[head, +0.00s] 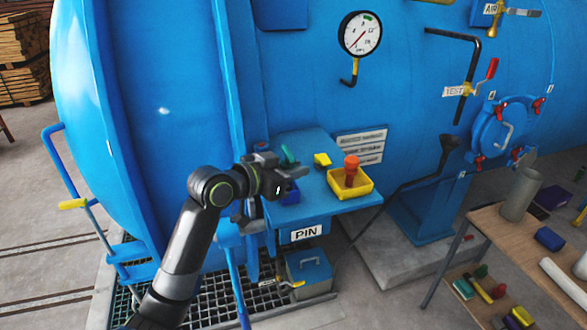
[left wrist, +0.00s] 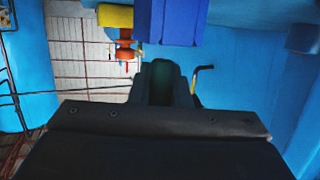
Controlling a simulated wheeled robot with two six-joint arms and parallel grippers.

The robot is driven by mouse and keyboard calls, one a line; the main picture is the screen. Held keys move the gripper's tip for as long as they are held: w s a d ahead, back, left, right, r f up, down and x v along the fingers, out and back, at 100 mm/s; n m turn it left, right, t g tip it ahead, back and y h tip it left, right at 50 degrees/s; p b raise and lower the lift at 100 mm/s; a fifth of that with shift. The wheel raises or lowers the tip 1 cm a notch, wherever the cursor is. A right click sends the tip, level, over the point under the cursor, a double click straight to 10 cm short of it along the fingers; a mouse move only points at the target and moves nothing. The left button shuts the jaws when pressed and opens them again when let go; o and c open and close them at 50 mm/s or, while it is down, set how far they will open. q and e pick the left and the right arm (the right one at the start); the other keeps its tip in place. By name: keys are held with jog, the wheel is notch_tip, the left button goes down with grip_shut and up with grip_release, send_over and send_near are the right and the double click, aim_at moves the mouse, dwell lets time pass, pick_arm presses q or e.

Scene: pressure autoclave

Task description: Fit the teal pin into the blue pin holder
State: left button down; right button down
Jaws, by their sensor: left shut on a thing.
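The teal pin (head: 287,154) shows just above the jaws of my left gripper (head: 276,172) in the head view. My left gripper is shut on it; in the left wrist view the pin (left wrist: 166,76) is a dark teal shape between the fingers. The blue pin holder (head: 291,193) is a dark blue block on the blue shelf, partly hidden by my gripper. In the left wrist view the holder (left wrist: 176,24) is at the top, beyond the fingertips and apart from the pin. The pin's lower end is hidden. My right gripper is not in view.
The blue shelf (head: 313,210) juts from the autoclave. A yellow tray (head: 364,192) with an orange-red pin (head: 351,169) stands on its right side. A small yellow block (head: 322,160) lies behind. A wooden table (head: 478,218) stands at right.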

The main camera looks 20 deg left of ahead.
pick_arm(q)
jog(key=shift+p, duration=0.3)
dwell(0.5)
jog(key=shift+f+b, duration=1.05)
jog(key=shift+f, duration=0.4)
jog(key=c, duration=1.4)
grip_release()
jog(key=shift+o, duration=0.6)
jog(key=shift+s+a, duration=0.1)
jog(key=shift+s, duration=0.05)
jog(key=shift+s+a+r, duration=0.1)
jog(key=shift+s+a, duration=0.05)
jog(key=shift+s, duration=0.05)
jog(key=b+v, duration=0.2)
jog(key=v, duration=1.4)
jog(key=shift+s+a, duration=0.15)
jog(key=shift+s, duration=0.05)
